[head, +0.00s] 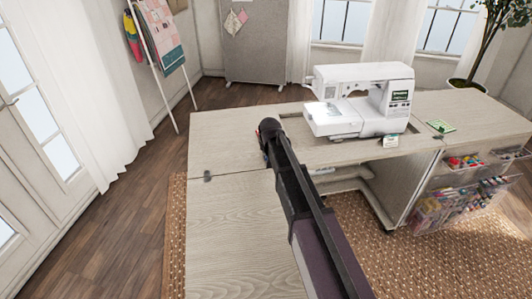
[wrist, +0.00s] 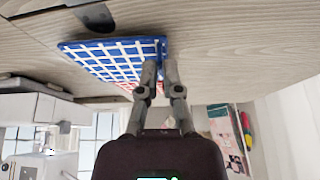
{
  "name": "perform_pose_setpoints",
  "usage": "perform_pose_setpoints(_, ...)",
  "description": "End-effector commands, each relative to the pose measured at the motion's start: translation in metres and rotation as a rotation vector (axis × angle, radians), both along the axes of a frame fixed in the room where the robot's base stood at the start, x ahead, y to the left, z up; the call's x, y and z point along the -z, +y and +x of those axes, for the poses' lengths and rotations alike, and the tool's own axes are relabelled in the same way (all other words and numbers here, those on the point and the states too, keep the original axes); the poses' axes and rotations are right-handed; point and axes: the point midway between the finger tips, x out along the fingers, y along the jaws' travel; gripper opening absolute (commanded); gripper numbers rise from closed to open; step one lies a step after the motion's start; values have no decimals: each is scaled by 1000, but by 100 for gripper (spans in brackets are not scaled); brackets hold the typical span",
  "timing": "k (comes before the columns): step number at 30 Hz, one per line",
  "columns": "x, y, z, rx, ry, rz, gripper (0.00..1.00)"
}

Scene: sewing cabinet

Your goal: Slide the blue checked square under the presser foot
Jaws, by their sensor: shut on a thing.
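The blue square with white check lines (wrist: 108,55) is in the wrist view, close to the pale wood tabletop (wrist: 225,50); I cannot tell whether it touches it. My gripper (wrist: 162,72) is shut on its edge. A small red-and-white patch (wrist: 128,86) shows beside the fingers. In the head view my arm hides the square and most of my gripper. The white sewing machine (head: 390,75) stands to the right of my arm's end, clear of it. Its lit needle area is at its left; the presser foot is too small to make out. The machine also shows in the wrist view (wrist: 25,168).
The machine sits in a cutout of the cabinet top (head: 225,150). A green packet (head: 441,126) and a small white card (head: 390,141) lie right of and in front of it. Clear bins (head: 450,205) hang at the right. The left tabletop is clear.

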Motion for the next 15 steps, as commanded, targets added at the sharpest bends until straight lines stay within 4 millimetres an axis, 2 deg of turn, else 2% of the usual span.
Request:
perform_pose_setpoints(1, -6, 0, 0, 0, 0, 0, 0)
perform_pose_setpoints(15, -33, 0, 0, 0, 0, 0, 0)
